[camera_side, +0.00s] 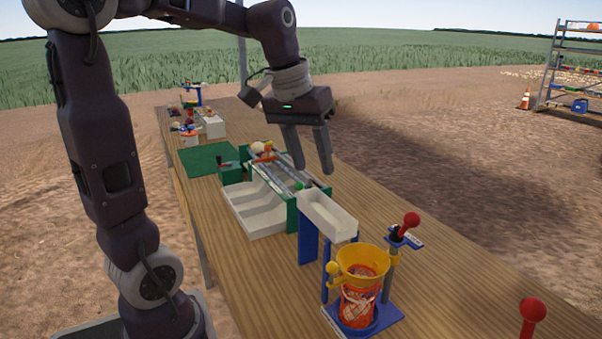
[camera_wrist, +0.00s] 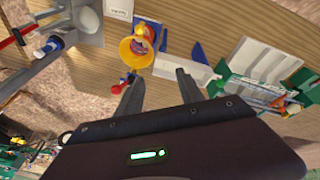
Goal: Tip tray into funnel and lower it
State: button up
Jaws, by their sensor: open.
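The white tray (camera_side: 328,215) sits level on a blue support, just behind the yellow funnel (camera_side: 362,262) in the side view. In the wrist view the tray (camera_wrist: 187,71) lies beside the funnel (camera_wrist: 133,52). Below the funnel, an orange-red mesh bag (camera_side: 358,302) stands on a blue base; its contents are hard to make out. A lever with a red knob (camera_side: 411,220) stands on a post beside the funnel. My gripper (camera_side: 313,170) is open and empty, pointing down above the tray's far end and apart from it. Its fingers also show in the wrist view (camera_wrist: 158,92).
A green-framed conveyor (camera_side: 290,180) with a white sectioned bin (camera_side: 255,208) stands behind the tray. A green mat (camera_side: 205,158) and small items lie farther back. Another red knob (camera_side: 533,309) rises at the front right. The table's right side is mostly clear.

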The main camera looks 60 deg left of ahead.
jog(key=s+d+m, duration=0.1)
jog(key=s+d, duration=0.3)
jog(key=shift+s+d+m+t, duration=0.3)
jog(key=shift+s+d+t, duration=0.05)
jog(key=shift+d+t, duration=0.05)
jog(key=s+d+f+m, duration=0.2)
jog(key=s+d, duration=0.1)
jog(key=s, duration=0.2)
jog(key=s+d+f+m+t, duration=0.1)
jog(key=s+d+f+m, duration=0.1)
jog(key=s, duration=0.4)
jog(key=shift+d+f+t, duration=0.25)
jog(key=shift+d+t, duration=0.05)
jog(key=shift+d, duration=0.1)
jog(key=shift+w, duration=0.1)
dwell(0.3)
